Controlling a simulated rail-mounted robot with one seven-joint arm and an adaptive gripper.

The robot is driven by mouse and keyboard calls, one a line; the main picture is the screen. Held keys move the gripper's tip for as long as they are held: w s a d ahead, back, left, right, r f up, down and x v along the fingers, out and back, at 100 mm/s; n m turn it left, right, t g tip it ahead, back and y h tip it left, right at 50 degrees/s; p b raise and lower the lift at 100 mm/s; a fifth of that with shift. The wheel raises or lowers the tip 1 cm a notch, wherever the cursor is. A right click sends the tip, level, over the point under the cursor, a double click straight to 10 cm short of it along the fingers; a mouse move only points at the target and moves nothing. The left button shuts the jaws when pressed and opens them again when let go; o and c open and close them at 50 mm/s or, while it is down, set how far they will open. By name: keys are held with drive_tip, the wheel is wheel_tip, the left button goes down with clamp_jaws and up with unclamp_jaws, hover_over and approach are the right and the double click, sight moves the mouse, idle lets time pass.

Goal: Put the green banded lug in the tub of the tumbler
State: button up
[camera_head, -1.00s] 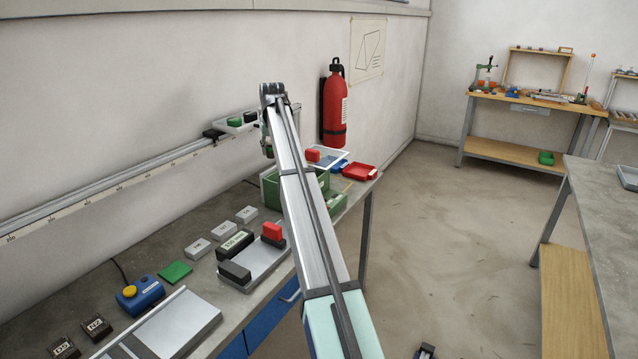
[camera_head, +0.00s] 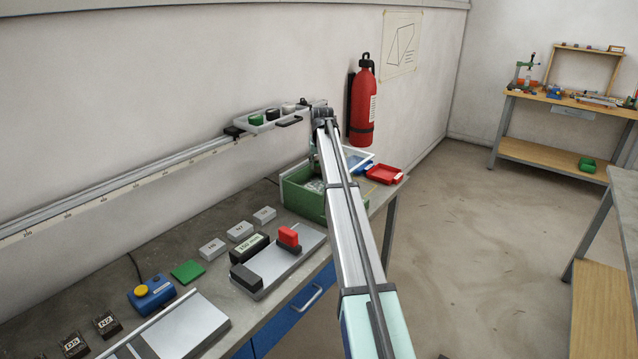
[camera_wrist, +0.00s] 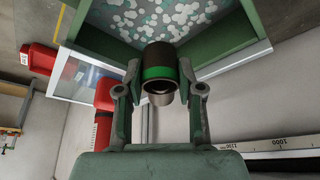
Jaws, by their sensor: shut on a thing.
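In the wrist view my gripper (camera_wrist: 160,82) is shut on a dark cylindrical lug with a green band, the green banded lug (camera_wrist: 157,73). The lug appears in front of the tumbler's green tub (camera_wrist: 88,39), which holds pale and green chips (camera_wrist: 160,17). Its height above the chips is hard to judge. In the head view the green tub (camera_head: 301,203) stands at the far end of the bench, partly behind my arm. The lug and my fingertips are hidden there.
A tray (camera_head: 247,128) on the wall rail holds several small parts. A pale-framed lid (camera_head: 357,155) and a red tray (camera_head: 384,173) lie beyond the tub. A red fire extinguisher (camera_head: 362,105) hangs on the wall. Blocks and a plate (camera_head: 290,255) occupy the nearer bench.

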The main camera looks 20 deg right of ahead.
drive_tip(key=shift+f+p, duration=0.9)
drive_tip(key=shift+f, duration=3.8)
drive_tip(key=shift+f, duration=0.2)
drive_tip(key=o, duration=1.2)
drive_tip(key=shift+r, duration=0.1)
drive_tip(key=shift+r, duration=0.15)
drive_tip(key=b+v, duration=0.2)
drive_tip(key=v, duration=1)
drive_tip(key=shift+b, duration=0.3)
